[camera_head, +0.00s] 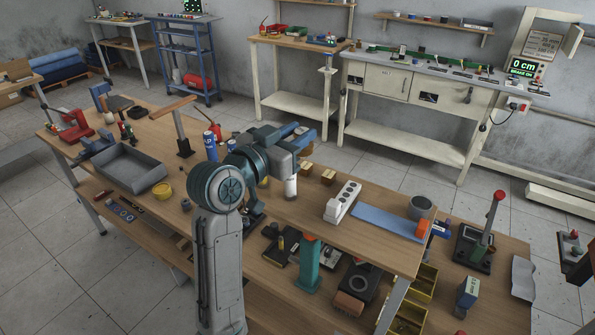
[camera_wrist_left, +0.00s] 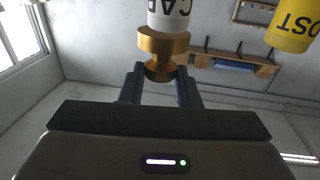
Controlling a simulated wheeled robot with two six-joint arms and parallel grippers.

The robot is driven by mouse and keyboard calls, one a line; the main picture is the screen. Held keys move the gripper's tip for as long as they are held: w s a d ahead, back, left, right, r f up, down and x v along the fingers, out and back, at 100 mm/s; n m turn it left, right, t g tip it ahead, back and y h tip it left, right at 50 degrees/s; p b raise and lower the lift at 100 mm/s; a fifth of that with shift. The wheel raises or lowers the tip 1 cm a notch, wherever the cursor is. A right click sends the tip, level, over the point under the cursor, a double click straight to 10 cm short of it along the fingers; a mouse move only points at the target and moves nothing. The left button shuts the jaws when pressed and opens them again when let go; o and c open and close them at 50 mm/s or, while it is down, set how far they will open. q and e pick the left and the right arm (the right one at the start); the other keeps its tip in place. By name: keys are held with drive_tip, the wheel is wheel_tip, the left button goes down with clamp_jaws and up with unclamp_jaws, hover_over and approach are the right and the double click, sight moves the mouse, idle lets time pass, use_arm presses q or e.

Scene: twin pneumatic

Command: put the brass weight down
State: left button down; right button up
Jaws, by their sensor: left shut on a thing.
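My left gripper (camera_head: 302,136) is over the middle of the long workbench. The weight's wide round part shows beyond the fingertips. A white cylinder lettered CAP (camera_wrist_left: 171,14) appears directly against the weight in that picture; I cannot tell whether they touch. My right gripper is not in view.
A yellow lettered cylinder (camera_wrist_left: 294,30) shows beside the white one. On the workbench (camera_head: 262,204) are a grey tray (camera_head: 130,170), a white block with holes (camera_head: 343,202), a blue strip (camera_head: 385,221) and a grey cup (camera_head: 420,207). Wooden blocks (camera_head: 328,176) stand right of the gripper.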

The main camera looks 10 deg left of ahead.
use_arm(q)
drive_tip(key=f, duration=0.5)
drive_tip(key=shift+w+d, duration=0.15)
drive_tip(key=shift+w, duration=0.1)
drive_tip(key=shift+s+f+p, duration=0.1)
drive_tip(key=shift+f+p, duration=0.25)
drive_tip(key=shift+f, duration=2.05)
drive_tip(key=shift+f, duration=0.1)
drive_tip(key=shift+f, duration=0.15)
drive_tip(key=c, duration=1.1)
unclamp_jaws()
drive_tip(key=shift+r, duration=0.2)
